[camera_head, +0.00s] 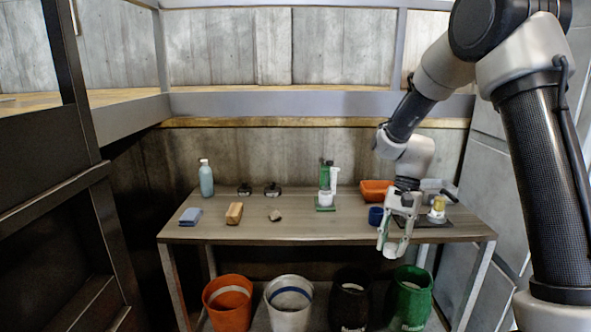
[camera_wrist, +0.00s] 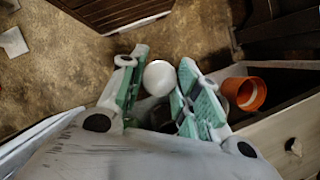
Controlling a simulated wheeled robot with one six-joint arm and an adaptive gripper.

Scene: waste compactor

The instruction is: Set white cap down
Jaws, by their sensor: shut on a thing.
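The white cap (camera_wrist: 160,78) shows in the wrist view as a round white thing between the two teal-padded fingers of my gripper (camera_wrist: 158,88). My gripper is shut on it. In the head view my gripper (camera_head: 391,246) hangs fingers down at the front right edge of the wooden table (camera_head: 300,232), above the bins. The cap shows pale between the fingertips there, hard to tell apart from them. The wrist view shows brown floor beyond the cap.
Below the table stand an orange bin (camera_head: 228,303), a white bin (camera_head: 289,305), a black bin (camera_head: 350,298) and a green bin (camera_head: 410,297). A blue cup (camera_head: 376,216), an orange tray (camera_head: 374,190) and a yellow-topped item (camera_head: 438,205) stand near my gripper. The table's front middle is clear.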

